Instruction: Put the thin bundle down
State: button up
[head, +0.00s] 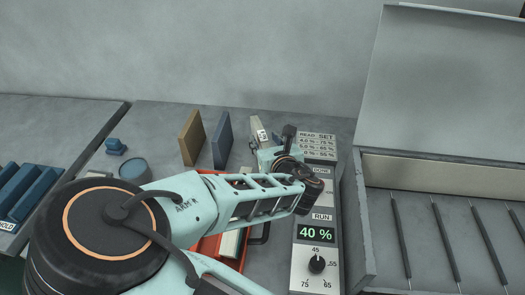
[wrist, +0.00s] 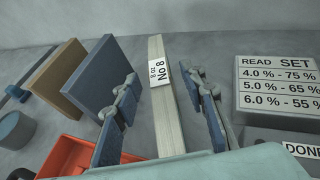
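A thin pale bundle (wrist: 166,110) with a white label reading "8 oz No 8" stands on edge in the wrist view. In the head view its top (head: 259,127) shows behind my gripper. My gripper (wrist: 168,112) has its two blue-padded fingers spread on either side of the bundle, with a visible gap on both sides. In the head view my gripper (head: 268,157) is at the back of the bench, and its fingers are partly hidden. The bundle's lower end is hidden by my gripper body.
A tan board (head: 190,137) and a blue board (head: 222,141) stand left of the bundle. An orange tray (head: 207,246) lies in front, partly under my arm. A READ/SET chart (head: 317,146) and a panel showing 40 % (head: 316,233) are close on the right.

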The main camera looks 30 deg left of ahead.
aim_at(263, 139)
jog(key=x, duration=0.3)
jog(key=shift+w+a+f, duration=0.1)
jog(key=shift+a+f, duration=0.05)
jog(key=shift+f, duration=0.05)
grip_shut()
dwell(0.3)
